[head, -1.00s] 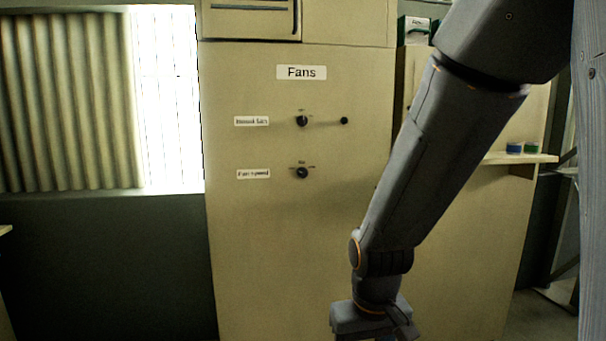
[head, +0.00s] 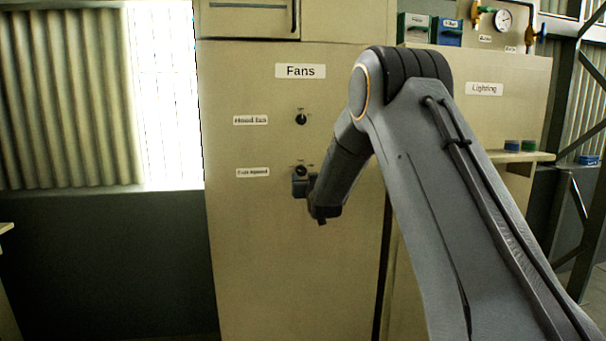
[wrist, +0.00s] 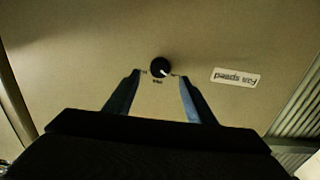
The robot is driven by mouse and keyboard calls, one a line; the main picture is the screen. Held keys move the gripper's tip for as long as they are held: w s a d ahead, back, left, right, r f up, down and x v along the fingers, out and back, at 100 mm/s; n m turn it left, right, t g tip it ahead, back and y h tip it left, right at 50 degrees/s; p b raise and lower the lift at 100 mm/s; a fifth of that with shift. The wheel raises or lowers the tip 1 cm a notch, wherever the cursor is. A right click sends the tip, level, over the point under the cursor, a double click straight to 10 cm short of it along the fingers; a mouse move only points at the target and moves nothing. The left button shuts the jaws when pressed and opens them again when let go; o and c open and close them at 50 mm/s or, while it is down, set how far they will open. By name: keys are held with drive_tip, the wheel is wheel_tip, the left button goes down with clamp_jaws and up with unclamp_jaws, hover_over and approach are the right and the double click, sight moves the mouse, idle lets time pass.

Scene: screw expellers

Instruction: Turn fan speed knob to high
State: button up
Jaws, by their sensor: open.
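The fan speed knob (head: 301,171) is a small round black knob on the beige cabinet, right of the "Fan speed" label (head: 253,172). In the wrist view the knob (wrist: 160,67) shows upside down, with a white pointer mark toward its lower right. My gripper (head: 302,186) is close to the knob in the head view, just below it. In the wrist view its two fingers (wrist: 160,74) are open, one to each side of the knob, with nothing between them but the panel. I cannot tell how far the fingertips are from the panel.
The hood fan knob (head: 301,119) sits above on the same panel, beside its label (head: 250,120). A "Fans" sign (head: 300,71) is higher up. A shelf (head: 520,157) with small blue and green items is at the right. The panel's lower part is clear.

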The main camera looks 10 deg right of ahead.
sight(302, 172)
drive_tip(key=shift+w+p, duration=0.7)
drive_tip(key=shift+w, duration=2.45)
drive_tip(key=c, duration=1)
